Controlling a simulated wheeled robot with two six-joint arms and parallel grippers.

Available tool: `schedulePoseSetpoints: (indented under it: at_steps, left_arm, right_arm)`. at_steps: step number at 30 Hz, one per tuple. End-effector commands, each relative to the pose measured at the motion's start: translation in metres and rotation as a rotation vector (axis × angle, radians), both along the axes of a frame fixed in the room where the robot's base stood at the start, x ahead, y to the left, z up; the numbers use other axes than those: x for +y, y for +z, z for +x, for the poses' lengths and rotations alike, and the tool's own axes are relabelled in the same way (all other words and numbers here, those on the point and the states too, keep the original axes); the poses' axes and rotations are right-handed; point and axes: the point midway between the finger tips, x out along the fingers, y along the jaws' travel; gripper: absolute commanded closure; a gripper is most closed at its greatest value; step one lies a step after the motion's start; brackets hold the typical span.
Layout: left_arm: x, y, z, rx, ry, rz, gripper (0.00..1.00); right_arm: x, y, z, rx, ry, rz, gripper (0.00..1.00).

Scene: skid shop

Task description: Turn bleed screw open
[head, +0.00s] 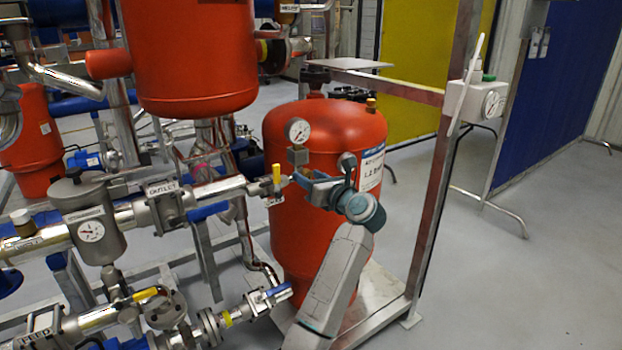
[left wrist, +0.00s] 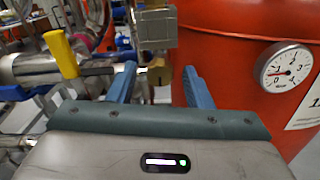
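A small brass fitting (left wrist: 158,73), which looks like the bleed screw, sits under a grey metal block (left wrist: 156,28) in the left wrist view. My left gripper (left wrist: 160,76) is open, with one blue finger on each side of the fitting. Gaps show between fitting and fingers, and I see no clear contact. In the head view my left gripper (head: 304,180) is in front of the red tank (head: 325,126), just below the block (head: 298,155) under a round gauge (head: 298,130). The fitting is hard to make out there. My right gripper is not in view.
A yellow-handled valve (head: 277,174) on the outlet pipe is close to the left of my left gripper; its handle also shows in the left wrist view (left wrist: 61,54). A metal frame post (head: 432,200) stands to the right. Open floor (head: 530,270) lies beyond the post.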

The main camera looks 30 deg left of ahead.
Motion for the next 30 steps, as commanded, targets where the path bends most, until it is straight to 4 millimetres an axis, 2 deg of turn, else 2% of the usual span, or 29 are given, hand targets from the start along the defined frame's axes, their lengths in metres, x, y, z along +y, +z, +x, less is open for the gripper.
schedulePoseSetpoints:
  at_steps: [5, 8, 21, 25, 30]
  left_arm:
    - [-0.002, 0.0, -0.001, -0.001, 0.0, 0.001, 0.54]
    - [-0.01, 0.0, -0.003, -0.001, -0.002, -0.001, 0.54]
    - [-0.083, -0.001, -0.032, 0.0, -0.002, -0.003, 0.54]
    - [-0.095, -0.001, -0.036, 0.0, -0.001, -0.001, 0.54]
    - [-0.101, 0.0, -0.039, 0.0, 0.0, 0.001, 0.54]
  right_arm:
    - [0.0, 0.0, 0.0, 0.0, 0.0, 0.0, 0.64]
    - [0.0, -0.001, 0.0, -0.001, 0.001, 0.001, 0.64]
    - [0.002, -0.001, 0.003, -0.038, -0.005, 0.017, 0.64]
    - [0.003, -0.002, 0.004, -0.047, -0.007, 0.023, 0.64]
    - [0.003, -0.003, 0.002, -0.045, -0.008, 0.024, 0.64]
